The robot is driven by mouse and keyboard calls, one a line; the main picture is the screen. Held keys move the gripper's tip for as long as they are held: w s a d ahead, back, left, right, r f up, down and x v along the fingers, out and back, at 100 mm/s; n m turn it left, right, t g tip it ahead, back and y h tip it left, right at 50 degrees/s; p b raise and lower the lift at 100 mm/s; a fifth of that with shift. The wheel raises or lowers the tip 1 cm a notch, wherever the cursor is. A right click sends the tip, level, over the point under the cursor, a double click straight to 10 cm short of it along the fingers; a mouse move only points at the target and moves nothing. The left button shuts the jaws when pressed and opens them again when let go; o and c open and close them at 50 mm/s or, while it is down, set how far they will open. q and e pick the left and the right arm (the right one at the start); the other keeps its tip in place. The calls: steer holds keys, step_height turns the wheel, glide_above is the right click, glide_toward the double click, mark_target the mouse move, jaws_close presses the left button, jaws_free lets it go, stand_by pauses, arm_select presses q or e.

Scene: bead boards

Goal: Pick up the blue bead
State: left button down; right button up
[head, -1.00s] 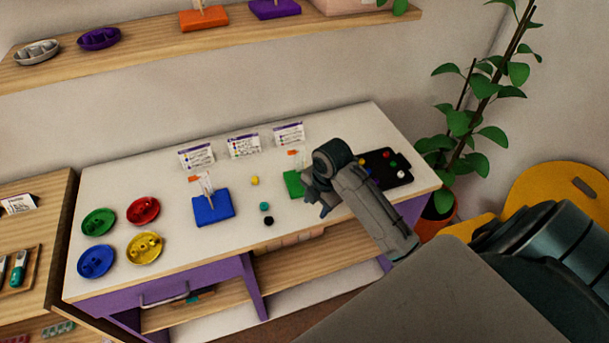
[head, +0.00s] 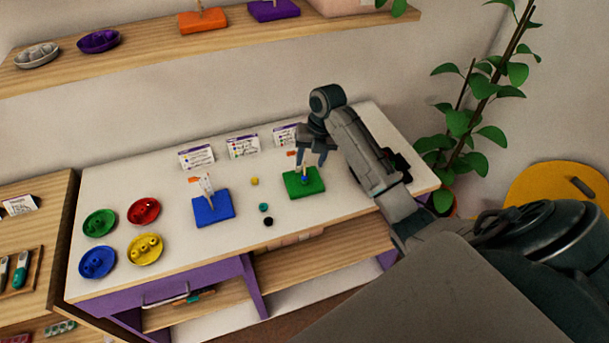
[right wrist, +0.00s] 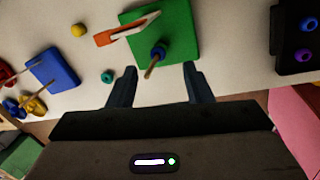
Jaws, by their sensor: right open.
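A blue bead (head: 305,179) sits on the green board (head: 293,190). In the right wrist view this blue bead (right wrist: 158,53) is around a thin wooden peg (right wrist: 150,70) on the green board (right wrist: 180,35). My right gripper (head: 316,160) is open, above and just behind the bead in the head view. Its two fingers are apart in the wrist view (right wrist: 160,80), with the peg between them and nothing held. Another blue bead (right wrist: 308,24) lies on the black tray (right wrist: 285,12). My left gripper is out of view.
A yellow bead (head: 254,181), a teal bead (head: 263,207) and a black bead (head: 268,221) lie on the white tabletop (head: 175,245). A blue board (head: 213,209) with a peg stands left of them. Several coloured dishes are at the left; cards stand along the back.

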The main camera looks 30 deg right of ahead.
mark_target(306, 175)
steer(key=shift+a+f+p, duration=0.2)
steer(key=shift+f+p, duration=0.3)
steer(key=f+p, duration=0.2)
steer(key=f, duration=0.1)
steer(key=shift+w+a+f, duration=0.15)
steer(key=shift+a+f, duration=0.05)
steer(key=shift+a, duration=0.2)
steer(key=shift+w+f, duration=0.1)
steer(key=shift+f, duration=0.45)
jaws_close()
